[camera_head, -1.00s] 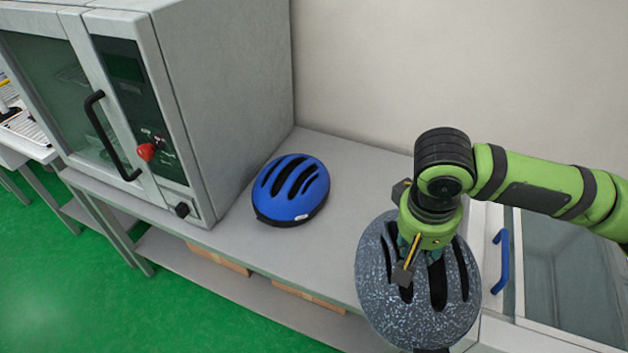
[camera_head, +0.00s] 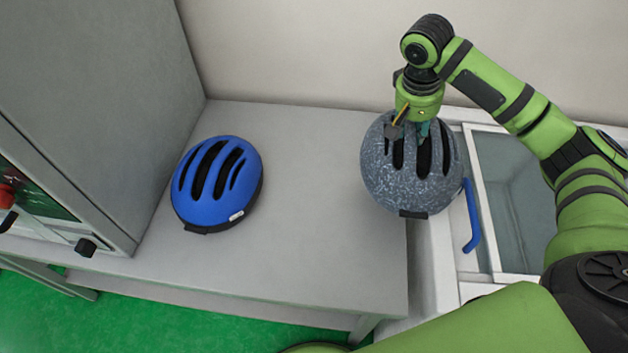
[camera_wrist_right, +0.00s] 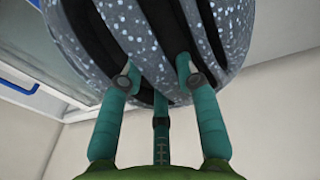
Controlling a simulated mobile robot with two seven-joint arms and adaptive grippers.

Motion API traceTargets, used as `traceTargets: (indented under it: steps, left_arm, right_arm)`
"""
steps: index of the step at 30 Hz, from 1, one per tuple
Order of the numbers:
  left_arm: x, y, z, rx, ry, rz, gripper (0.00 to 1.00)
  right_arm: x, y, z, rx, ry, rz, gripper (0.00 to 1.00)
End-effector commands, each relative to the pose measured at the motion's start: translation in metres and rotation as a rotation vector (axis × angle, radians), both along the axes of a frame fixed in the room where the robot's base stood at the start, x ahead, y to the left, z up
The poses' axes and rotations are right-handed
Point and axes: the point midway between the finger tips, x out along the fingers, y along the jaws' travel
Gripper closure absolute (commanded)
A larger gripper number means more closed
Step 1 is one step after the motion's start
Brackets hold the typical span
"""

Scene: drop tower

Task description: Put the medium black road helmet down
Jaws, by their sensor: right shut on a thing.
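My right gripper (camera_head: 410,128) is shut on a speckled grey helmet (camera_head: 388,183) with dark vents, gripping it from above by its top. The picture shows this helmet as speckled grey rather than plain black. It is over the right end of the grey table (camera_head: 310,235). I cannot tell whether its underside touches the tabletop. In the right wrist view, the gripper's teal fingers (camera_wrist_right: 158,85) reach into the vents of the helmet (camera_wrist_right: 222,30). A blue helmet (camera_head: 212,172) sits upright on the table to the left, apart from it. My left gripper is not in view.
A large grey cabinet (camera_head: 95,95) stands at the table's left. A glass-lidded unit with a blue handle (camera_head: 470,218) adjoins the right end. The wall (camera_head: 290,50) closes the back. The tabletop between the helmets is clear.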

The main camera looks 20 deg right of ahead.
Motion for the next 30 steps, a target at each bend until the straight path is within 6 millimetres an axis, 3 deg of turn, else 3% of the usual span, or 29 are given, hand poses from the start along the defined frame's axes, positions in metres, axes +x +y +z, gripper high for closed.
traceTargets:
  steps: [5,16,23,30]
  left_arm:
    - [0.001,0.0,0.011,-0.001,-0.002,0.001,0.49]
    - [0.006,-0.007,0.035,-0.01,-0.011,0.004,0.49]
    - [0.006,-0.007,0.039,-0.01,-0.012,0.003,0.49]
    - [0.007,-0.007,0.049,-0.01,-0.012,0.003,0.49]
  right_arm:
    - [0.003,0.026,-0.011,0.004,0.003,0.009,1.0]
    - [0.013,0.103,-0.058,0.003,0.0,0.004,1.0]
    - [0.014,0.117,-0.073,0.0,0.001,0.002,1.0]
    - [0.014,0.116,-0.105,-0.001,0.001,0.002,1.0]
